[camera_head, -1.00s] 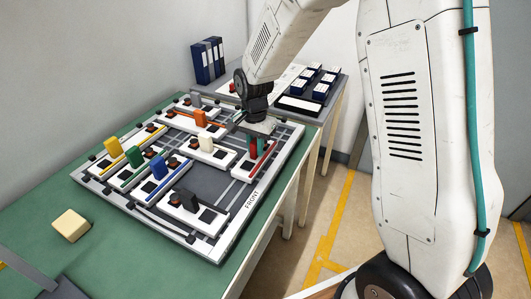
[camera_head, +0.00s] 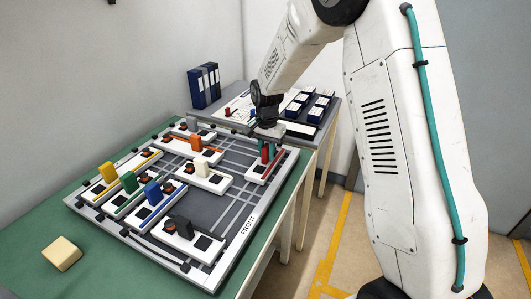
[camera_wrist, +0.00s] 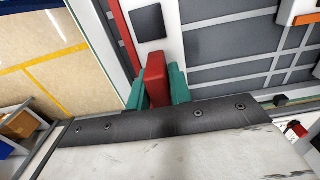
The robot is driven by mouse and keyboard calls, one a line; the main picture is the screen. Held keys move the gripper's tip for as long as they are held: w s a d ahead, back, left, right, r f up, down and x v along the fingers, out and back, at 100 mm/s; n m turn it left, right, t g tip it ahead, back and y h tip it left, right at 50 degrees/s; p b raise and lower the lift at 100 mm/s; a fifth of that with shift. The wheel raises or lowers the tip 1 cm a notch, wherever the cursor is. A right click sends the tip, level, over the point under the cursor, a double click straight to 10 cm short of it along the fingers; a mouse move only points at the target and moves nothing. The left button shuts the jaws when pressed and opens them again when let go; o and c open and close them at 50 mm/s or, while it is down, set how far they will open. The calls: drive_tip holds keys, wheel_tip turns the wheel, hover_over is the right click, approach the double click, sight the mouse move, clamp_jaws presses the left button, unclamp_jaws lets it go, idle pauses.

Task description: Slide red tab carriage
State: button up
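The red tab (camera_head: 265,153) stands upright on a white carriage (camera_head: 259,172) with a dark square, at the far right edge of the sliding-block board (camera_head: 232,232). A red stripe (camera_head: 274,166) runs beside the carriage. My gripper (camera_head: 267,147) reaches down from above onto the tab. In the wrist view the red tab (camera_wrist: 155,78) sits between the two teal fingers (camera_wrist: 157,92), which close against both its sides. The tab's lower part is hidden by the fingers in the head view.
Other carriages with white (camera_head: 202,168), orange (camera_head: 196,141), blue (camera_head: 153,193), green (camera_head: 129,182), yellow (camera_head: 108,172) and black (camera_head: 181,228) tabs sit left of it. Grey grooved floor lies open between the red carriage and the FRONT mark. A cream block (camera_head: 62,253) lies on the green table.

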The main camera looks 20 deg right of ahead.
drive_tip(key=shift+o, duration=1.4)
drive_tip(key=shift+w+d, duration=0.1)
drive_tip(key=shift+d, duration=0.15)
drive_tip(key=shift+a, duration=0.15)
drive_tip(key=shift+r, duration=0.3)
wheel_tip(320, 180, up, 7)
drive_tip(key=shift+r, duration=0.15)
